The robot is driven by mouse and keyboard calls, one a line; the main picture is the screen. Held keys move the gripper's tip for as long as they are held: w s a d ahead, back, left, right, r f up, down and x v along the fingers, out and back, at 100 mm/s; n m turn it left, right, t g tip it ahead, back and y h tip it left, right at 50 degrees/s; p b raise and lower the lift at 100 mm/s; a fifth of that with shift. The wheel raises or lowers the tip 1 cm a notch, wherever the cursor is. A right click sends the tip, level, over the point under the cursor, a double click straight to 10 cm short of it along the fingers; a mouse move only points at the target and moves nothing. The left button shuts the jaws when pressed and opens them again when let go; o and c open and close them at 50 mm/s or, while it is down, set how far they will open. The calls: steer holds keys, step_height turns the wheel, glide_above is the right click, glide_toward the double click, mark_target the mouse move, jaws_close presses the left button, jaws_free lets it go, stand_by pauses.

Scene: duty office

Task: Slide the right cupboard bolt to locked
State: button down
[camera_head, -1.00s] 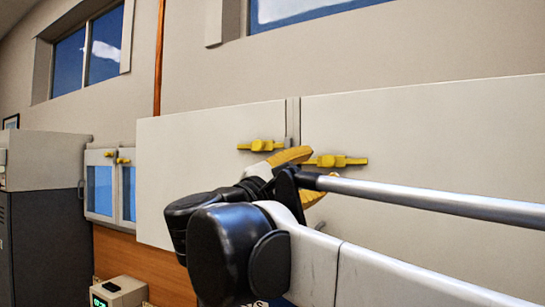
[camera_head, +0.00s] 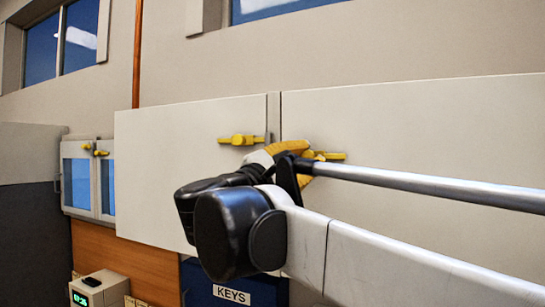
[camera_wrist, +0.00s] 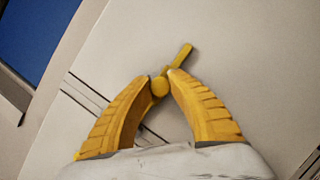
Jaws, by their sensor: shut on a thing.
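The right cupboard bolt (camera_head: 332,156) is a yellow bar with a knob on the pale right door, just right of the gap between the doors. My gripper (camera_head: 307,151) has its yellow fingers at this bolt and hides its left part. In the wrist view, my gripper (camera_wrist: 159,82) is shut on the round knob (camera_wrist: 159,87) of the bolt, with one fingertip on each side. The bar (camera_wrist: 182,56) sticks out to the upper right. The bolt's end near the gap is hidden in the head view. The left bolt (camera_head: 241,139) sits on the left door, reaching towards the gap.
The cupboard's left door (camera_head: 170,165) and right door (camera_head: 430,130) look closed. A small cabinet with blue panes (camera_head: 76,182) hangs at the left. Below are a blue KEYS box (camera_head: 232,294) and a beige device with a green display (camera_head: 100,290).

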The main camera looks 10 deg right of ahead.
steer(key=shift+w+a, duration=0.5)
steer(key=shift+a, duration=0.1)
steer(key=shift+d, duration=0.1)
steer(key=c, duration=1.4)
jaws_free()
steer(key=shift+o, duration=0.9)
steer(key=shift+w, duration=0.25)
steer(key=shift+s+a+f, duration=0.1)
steer(key=shift+s+a, duration=0.2)
steer(key=shift+s, duration=0.05)
steer(key=v, duration=1.1)
steer(key=shift+a, duration=0.2)
